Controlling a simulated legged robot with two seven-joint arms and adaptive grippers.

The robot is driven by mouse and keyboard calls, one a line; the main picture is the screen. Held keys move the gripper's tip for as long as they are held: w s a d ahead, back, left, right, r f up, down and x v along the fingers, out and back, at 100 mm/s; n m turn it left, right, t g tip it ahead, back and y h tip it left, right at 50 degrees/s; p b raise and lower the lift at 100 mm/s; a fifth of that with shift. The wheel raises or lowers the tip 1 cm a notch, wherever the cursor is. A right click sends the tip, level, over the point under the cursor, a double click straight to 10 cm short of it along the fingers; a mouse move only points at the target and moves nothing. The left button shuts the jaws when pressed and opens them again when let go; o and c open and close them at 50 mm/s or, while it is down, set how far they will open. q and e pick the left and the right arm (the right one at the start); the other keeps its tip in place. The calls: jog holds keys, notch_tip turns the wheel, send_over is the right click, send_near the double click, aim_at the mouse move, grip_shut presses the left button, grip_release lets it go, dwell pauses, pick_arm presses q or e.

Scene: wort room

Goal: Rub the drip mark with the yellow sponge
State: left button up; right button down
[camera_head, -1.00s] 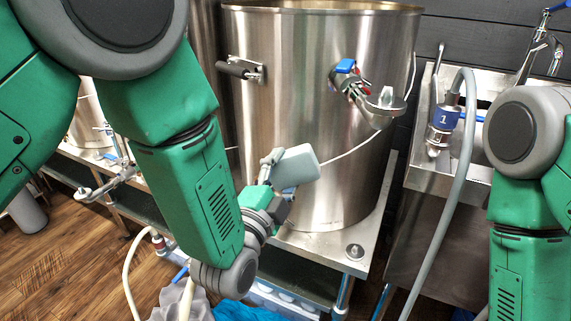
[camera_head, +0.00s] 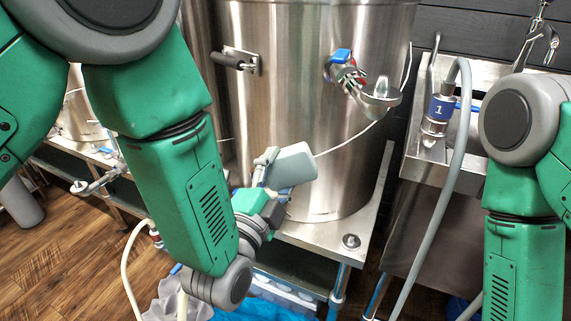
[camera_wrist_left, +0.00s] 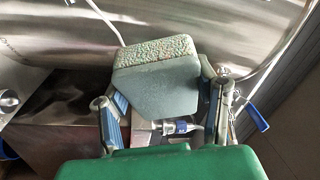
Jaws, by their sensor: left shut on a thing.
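My left gripper (camera_head: 274,173) is shut on a block-shaped sponge (camera_head: 293,165), which looks pale grey-green here rather than yellow. In the left wrist view the sponge (camera_wrist_left: 158,80) sits between the two fingers, its rough speckled face turned away from me toward the steel kettle. The kettle (camera_head: 290,110) stands upright right behind the sponge in the head view. I cannot tell whether the sponge touches its wall. I cannot make out a drip mark; the sponge and gripper hide part of the wall. My right arm shows at the right edge, but its gripper is out of view.
A valve with a blue handle (camera_head: 341,56) and a round metal fitting (camera_head: 381,94) stick out from the kettle. A black handle (camera_head: 232,60) is on its left. A grey hose (camera_head: 446,180) hangs by the sink at right. The steel stand (camera_head: 345,225) has bare space at front.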

pick_arm(q)
jog(key=shift+s+d+r+m+h, duration=0.15)
jog(key=shift+d+r+h, duration=0.1)
jog(key=shift+d, duration=0.15)
jog(key=shift+s+d+r+m+h, duration=0.15)
jog(key=shift+d+h, duration=0.1)
jog(key=shift+d, duration=0.15)
jog(key=shift+w+f+b, duration=0.15)
jog(key=shift+w+b, duration=0.2)
jog(key=shift+w, duration=1.8)
jog(key=shift+w+f+b, duration=0.1)
jog(key=shift+w+b, duration=0.25)
jog(key=shift+w, duration=1.8)
